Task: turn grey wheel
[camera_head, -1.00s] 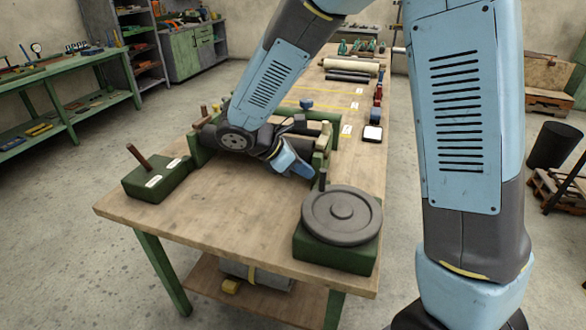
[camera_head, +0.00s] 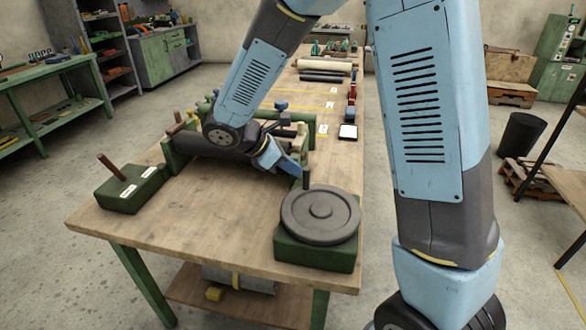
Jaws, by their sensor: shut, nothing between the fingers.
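The grey wheel (camera_head: 320,214) lies flat on a green block (camera_head: 312,254) at the near right corner of the table. A short dark handle (camera_head: 306,180) stands upright at its far edge. My gripper (camera_head: 299,171) is at the end of my blue arm, just beyond the wheel, with its blue fingers pointing right toward the handle. The fingers look close to the handle; I cannot tell if they touch it. The fingers are together with nothing between them.
A green block with a brown lever (camera_head: 112,168) stands at the table's left. Green roller frames (camera_head: 180,150) stand behind my gripper. Rolls (camera_head: 325,66) lie farther back. The wooden table top (camera_head: 205,215) is clear in front.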

